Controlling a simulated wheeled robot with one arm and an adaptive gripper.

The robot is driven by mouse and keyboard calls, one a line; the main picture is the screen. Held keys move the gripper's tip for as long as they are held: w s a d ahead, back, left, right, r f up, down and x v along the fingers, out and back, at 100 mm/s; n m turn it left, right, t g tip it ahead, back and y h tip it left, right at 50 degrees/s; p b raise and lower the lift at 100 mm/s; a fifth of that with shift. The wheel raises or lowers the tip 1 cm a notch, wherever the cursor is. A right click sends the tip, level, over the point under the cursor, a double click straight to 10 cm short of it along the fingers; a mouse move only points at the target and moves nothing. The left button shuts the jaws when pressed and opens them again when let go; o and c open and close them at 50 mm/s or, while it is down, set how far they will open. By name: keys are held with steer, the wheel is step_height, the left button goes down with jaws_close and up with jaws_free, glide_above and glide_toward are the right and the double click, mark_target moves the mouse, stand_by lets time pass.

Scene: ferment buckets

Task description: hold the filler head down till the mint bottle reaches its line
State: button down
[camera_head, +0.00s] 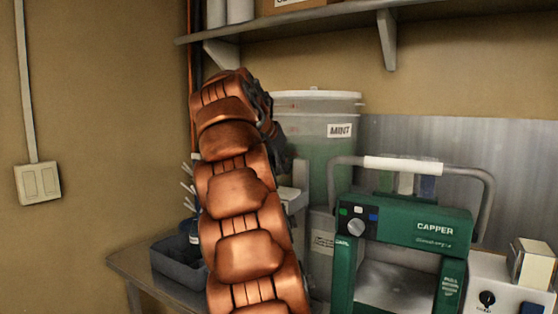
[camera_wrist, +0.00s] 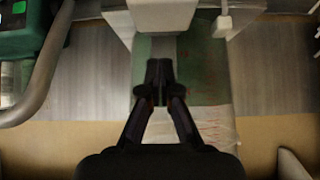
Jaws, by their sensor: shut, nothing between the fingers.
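The large translucent bucket (camera_head: 316,108) labelled MINT stands at the back, holding green liquid. It also shows in the wrist view (camera_wrist: 205,75) as a green wall behind my fingers. My gripper (camera_wrist: 160,75) is shut and empty in front of it. In the head view my copper arm hides the fingers. A pale grey filler part (camera_head: 292,198) shows beside my arm. A light block (camera_wrist: 162,12), perhaps the filler head, sits just beyond my fingertips; I cannot tell whether they touch it. I cannot make out the mint bottle being filled or its line.
A green capper (camera_head: 425,230) with a grey handle (camera_head: 487,200) stands at the right. A white box with a dial (camera_head: 490,285) is beside it. A dark bin (camera_head: 178,262) sits left of my arm. A shelf (camera_head: 300,22) hangs above.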

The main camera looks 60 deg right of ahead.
mark_target(288, 189)
steer(key=shift+d+f, duration=0.15)
steer(key=shift+f, duration=2)
steer(key=shift+f, duration=0.1)
